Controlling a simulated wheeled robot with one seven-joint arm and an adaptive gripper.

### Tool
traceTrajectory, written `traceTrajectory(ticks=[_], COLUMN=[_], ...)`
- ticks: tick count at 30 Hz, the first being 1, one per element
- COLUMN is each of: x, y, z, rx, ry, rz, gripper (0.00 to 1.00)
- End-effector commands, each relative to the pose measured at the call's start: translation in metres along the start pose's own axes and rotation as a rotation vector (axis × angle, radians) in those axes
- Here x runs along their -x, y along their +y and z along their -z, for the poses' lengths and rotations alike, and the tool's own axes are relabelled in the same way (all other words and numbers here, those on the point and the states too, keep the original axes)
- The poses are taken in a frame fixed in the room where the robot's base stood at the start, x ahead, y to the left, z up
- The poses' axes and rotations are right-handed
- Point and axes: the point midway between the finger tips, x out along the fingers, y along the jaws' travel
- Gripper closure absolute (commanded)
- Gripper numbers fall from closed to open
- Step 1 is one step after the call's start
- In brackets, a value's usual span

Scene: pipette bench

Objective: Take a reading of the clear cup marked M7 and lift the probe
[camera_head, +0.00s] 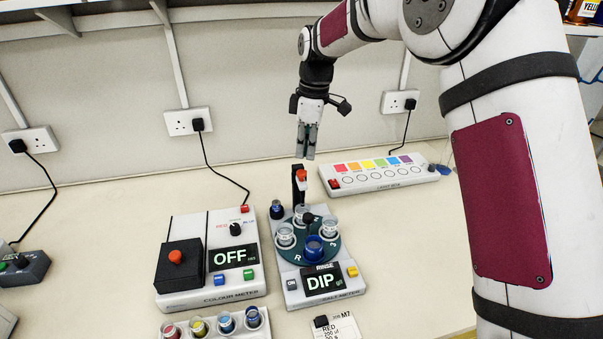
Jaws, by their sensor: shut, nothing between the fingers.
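The salt meter (329,300) stands on the bench, and its display (322,282) reads DIP. A dark green turntable (303,262) on it carries clear cups at the left (285,237), right (330,229) and back (301,212), and a blue cup (313,247) at the front. I cannot read M7 on any cup. A black post with an orange-red top (301,176) rises behind the turntable; whether the probe is in a cup is too small to tell. My gripper (307,156) points down, shut and empty, just above that post.
The colour meter (210,298), showing OFF, stands to the left. A rack of coloured vials (213,325) is in front. A light box (378,174) lies behind right. A card marked M7 (336,327) lies at the front. Bench right of the salt meter is clear.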

Motion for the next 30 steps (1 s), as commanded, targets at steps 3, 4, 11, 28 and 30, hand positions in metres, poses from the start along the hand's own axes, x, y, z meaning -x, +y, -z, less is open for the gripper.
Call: traceTrajectory(ticks=[3,4,11,28,30], x=[-0.016,-0.019,-0.037,-0.047,-0.054], y=[-0.001,-0.001,-0.001,0.0,0.0], z=[0.0,0.0,0.001,0.0,-0.001], rx=[0.0,0.0,0.001,0.0,0.0], ry=[-0.001,-0.001,-0.001,-0.001,-0.001], rz=[0.003,0.003,0.002,0.002,0.003], gripper=[1.0,1.0,1.0,1.0,1.0])
